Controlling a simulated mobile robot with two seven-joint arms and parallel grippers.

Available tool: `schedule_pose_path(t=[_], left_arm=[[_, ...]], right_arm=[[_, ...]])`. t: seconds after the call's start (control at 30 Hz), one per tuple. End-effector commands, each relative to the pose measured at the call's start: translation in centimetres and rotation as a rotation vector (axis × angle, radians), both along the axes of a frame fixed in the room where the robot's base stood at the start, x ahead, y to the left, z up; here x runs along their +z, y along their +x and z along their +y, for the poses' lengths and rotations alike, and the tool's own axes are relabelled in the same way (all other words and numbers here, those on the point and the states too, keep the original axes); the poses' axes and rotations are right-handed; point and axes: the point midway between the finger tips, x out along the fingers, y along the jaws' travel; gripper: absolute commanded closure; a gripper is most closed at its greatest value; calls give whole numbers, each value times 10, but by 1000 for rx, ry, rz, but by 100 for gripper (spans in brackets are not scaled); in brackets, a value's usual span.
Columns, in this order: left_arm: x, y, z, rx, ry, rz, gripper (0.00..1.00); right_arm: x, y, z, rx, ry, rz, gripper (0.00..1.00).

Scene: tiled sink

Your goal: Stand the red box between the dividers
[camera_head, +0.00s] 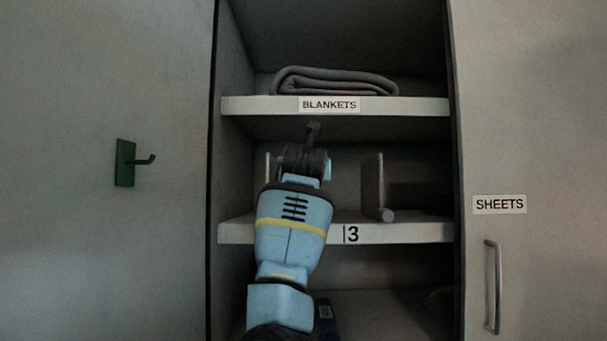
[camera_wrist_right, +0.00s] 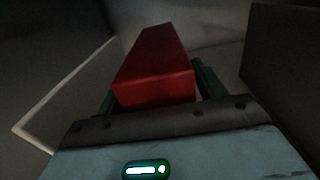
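The red box (camera_wrist_right: 156,68) is in the right wrist view, between the two green fingers of my right gripper (camera_wrist_right: 160,90). A thin pale gap seems to show by the right finger, so I cannot tell whether the fingers press on it. In the head view my arm reaches into the middle shelf (camera_head: 400,232) and hides the box and fingers. The right divider (camera_head: 374,185) stands upright there; the left divider (camera_head: 268,168) is mostly hidden behind my arm. In the wrist view a pale-edged panel (camera_wrist_right: 70,98) is left of the box and a dark panel (camera_wrist_right: 283,55) right. My left gripper is out of view.
A folded grey blanket (camera_head: 333,82) lies on the upper shelf (camera_head: 420,106), close above my arm. A door with a handle (camera_head: 492,287) is at right. A dark blue object (camera_head: 326,318) lies below.

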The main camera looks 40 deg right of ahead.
Motion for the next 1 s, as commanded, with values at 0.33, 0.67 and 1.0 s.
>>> schedule_pose_path(t=[0.33,0.67,1.0], left_arm=[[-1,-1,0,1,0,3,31],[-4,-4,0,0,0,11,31],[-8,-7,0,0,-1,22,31]], right_arm=[[2,-5,6,0,-1,0,31],[2,-44,39,2,0,-3,31],[1,-83,71,0,-1,1,31]])
